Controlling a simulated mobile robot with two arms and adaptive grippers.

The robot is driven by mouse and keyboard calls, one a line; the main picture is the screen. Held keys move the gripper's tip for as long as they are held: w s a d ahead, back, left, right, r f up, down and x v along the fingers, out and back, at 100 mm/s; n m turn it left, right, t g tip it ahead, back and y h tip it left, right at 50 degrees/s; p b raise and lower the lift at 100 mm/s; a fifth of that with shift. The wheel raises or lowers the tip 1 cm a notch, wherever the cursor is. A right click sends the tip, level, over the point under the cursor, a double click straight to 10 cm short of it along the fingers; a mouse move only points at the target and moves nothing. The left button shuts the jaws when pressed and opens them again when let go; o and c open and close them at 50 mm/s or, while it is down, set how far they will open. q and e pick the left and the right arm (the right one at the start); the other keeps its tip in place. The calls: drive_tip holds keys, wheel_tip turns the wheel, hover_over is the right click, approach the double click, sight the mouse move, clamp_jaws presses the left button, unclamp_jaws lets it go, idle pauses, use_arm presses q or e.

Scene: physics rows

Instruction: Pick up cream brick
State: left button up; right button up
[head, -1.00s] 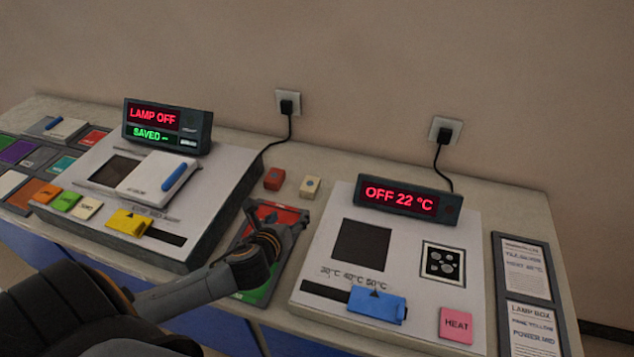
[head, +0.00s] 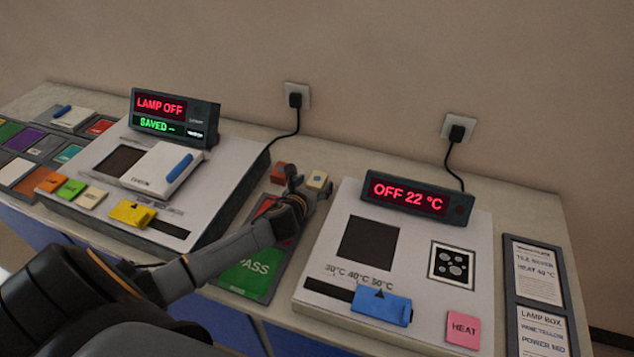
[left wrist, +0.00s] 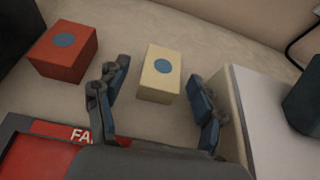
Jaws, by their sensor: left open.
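The cream brick (head: 317,180) lies on the counter between the two machines, and a blue dot shows on its top. In the left wrist view the cream brick (left wrist: 161,74) is ahead of my left gripper (left wrist: 160,105), roughly in line with the gap between its fingers. The fingers are open, with nothing between them, and the brick's near end is close to the fingertip level. In the head view my left gripper (head: 308,190) is just in front of the brick and partly covers the view of it. My right gripper does not show.
A red brick (left wrist: 64,50) with a blue dot lies left of the cream one. A board with a red field and a green field (head: 250,275) lies below my left arm. The heater box (head: 335,270) stands close on the right, the lamp box (head: 215,200) on the left.

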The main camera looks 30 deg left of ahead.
use_arm(q)
drive_tip(key=shift+x, duration=1.5)
drive_tip(key=c, duration=1.2)
drive_tip(key=shift+c, duration=0.9)
drive_tip(key=shift+r, duration=0.1)
